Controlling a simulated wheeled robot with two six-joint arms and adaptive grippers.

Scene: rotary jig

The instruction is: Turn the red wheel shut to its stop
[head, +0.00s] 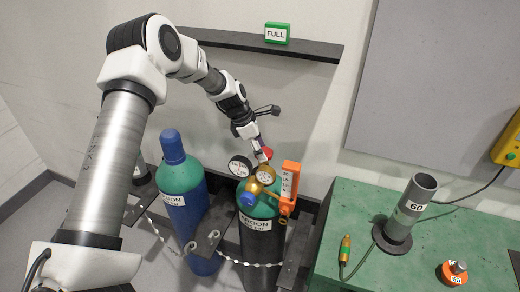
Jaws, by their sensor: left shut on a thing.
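The red wheel (268,153) shows as a small patch of red above the brass regulator on the green-and-black cylinder, partly hidden by my gripper. My left gripper (262,152) reaches down from the upper left and is shut on the red wheel. The brass regulator (265,174) has a round gauge (240,166), a blue knob (248,198) and an orange flowmeter (290,185) beside it. How far the wheel is turned cannot be told. My right gripper is not in view.
A blue cylinder with a green shoulder (180,178) stands left of the regulator's cylinder (262,232). A chain (250,263) runs across in front. A green bench (345,195) on the right holds a grey tube (409,207) and an orange weight (454,273). A green FULL sign (277,33) sits on the dark shelf (225,39).

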